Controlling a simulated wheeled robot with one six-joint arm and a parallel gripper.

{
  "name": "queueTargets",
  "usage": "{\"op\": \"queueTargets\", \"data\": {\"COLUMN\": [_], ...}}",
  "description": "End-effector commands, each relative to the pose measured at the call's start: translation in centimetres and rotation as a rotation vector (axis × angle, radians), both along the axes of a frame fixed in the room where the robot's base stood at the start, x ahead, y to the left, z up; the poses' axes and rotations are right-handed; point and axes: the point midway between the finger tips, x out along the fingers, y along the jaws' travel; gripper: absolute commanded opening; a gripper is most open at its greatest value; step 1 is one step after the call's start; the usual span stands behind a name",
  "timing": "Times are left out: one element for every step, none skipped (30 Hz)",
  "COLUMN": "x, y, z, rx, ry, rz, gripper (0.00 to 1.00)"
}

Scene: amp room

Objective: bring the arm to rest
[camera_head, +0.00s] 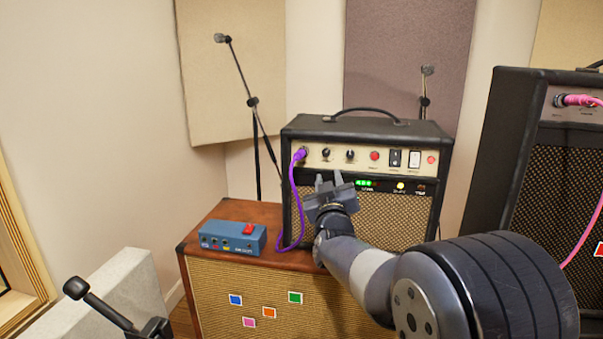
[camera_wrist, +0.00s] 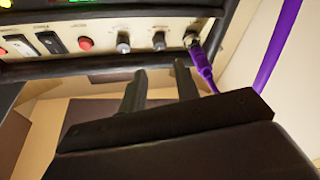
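My gripper (camera_head: 329,182) is raised in front of the black guitar amp (camera_head: 368,131), just below its control panel. Its two fingers stand apart with nothing visible between them. In the wrist view my gripper (camera_wrist: 162,92) shows as two dark, separated fingers, with the amp's panel (camera_wrist: 100,40) beyond them. My arm runs from the lower right up to the gripper and hides part of the amp's grille. I cannot tell from these views whether the fingers touch the amp.
A purple cable (camera_head: 291,200) is plugged into the amp's left jack. A blue pedal box (camera_head: 233,237) sits on the brown cabinet (camera_head: 190,245). A second black amp (camera_head: 510,150) with a pink cable (camera_head: 580,100) stands right. Microphone stands (camera_head: 255,105) are behind.

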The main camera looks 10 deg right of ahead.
Motion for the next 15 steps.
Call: {"op": "queueTargets", "data": {"x": [0.5, 0.8, 1.2, 1.6, 2.0, 2.6, 3.0, 3.5, 4.1, 4.5, 4.9, 5.5, 5.9, 6.3, 6.8], "y": [-0.1, -0.1, -0.2, -0.2, -0.3, -0.4, -0.4, -0.5, -0.6, -0.6, -0.7, -0.8, -0.8, -0.9, -0.9], "z": [0.0, 0.1, 0.2, 0.3, 0.4, 0.5, 0.6, 0.8, 0.9, 1.0, 1.1, 1.2, 1.3, 1.4, 1.5], "rx": [-0.001, -0.001, -0.001, -0.001, -0.001, -0.001, -0.001, -0.001, -0.001, -0.001, -0.001, 0.0, -0.001, -0.001, 0.0], "ry": [0.001, 0.0, 0.0, -0.001, 0.0, 0.0, 0.0, -0.002, 0.001, -0.001, -0.001, 0.0, -0.001, -0.001, -0.001], "rz": [-0.001, -0.001, -0.001, -0.001, -0.001, -0.001, -0.001, -0.002, -0.001, -0.002, -0.002, -0.002, -0.002, -0.002, -0.002], "gripper": [0.3, 0.3, 0.3, 0.3, 0.3, 0.3, 0.3, 0.3, 0.3, 0.3, 0.3, 0.3, 0.3, 0.3, 0.3]}}
